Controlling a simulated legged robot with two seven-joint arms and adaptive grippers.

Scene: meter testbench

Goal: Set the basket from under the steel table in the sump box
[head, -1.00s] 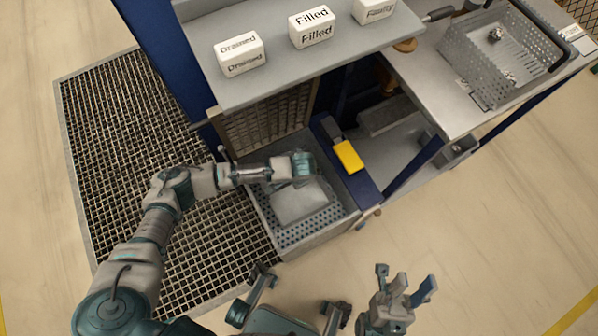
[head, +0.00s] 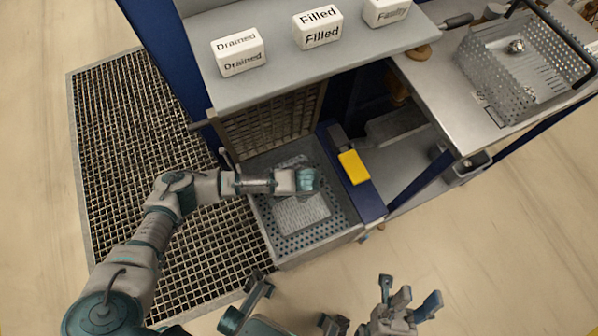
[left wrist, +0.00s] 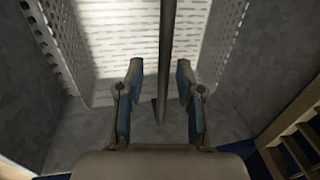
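A perforated metal basket (head: 301,211) is inside the grey sump box (head: 322,252), with its perforated floor showing. Whether it rests fully on the bottom is hard to tell. In the left wrist view, the basket's perforated wall (left wrist: 62,45) and the sump box's grey wall (left wrist: 65,138) show. My left gripper (head: 310,181) is over the basket. In the left wrist view, my left gripper (left wrist: 159,88) is open, its fingers on both sides of the basket's handle bar (left wrist: 168,40) with gaps. My right gripper (head: 408,298) is open and empty, low in the head view.
The steel table (head: 440,88) at the right carries another perforated basket (head: 520,65) with a black handle. A shelf (head: 290,75) with Drained (head: 238,52) and Filled (head: 318,27) blocks overhangs the box. A yellow block (head: 353,167) is beside it. A floor grate (head: 130,150) lies left.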

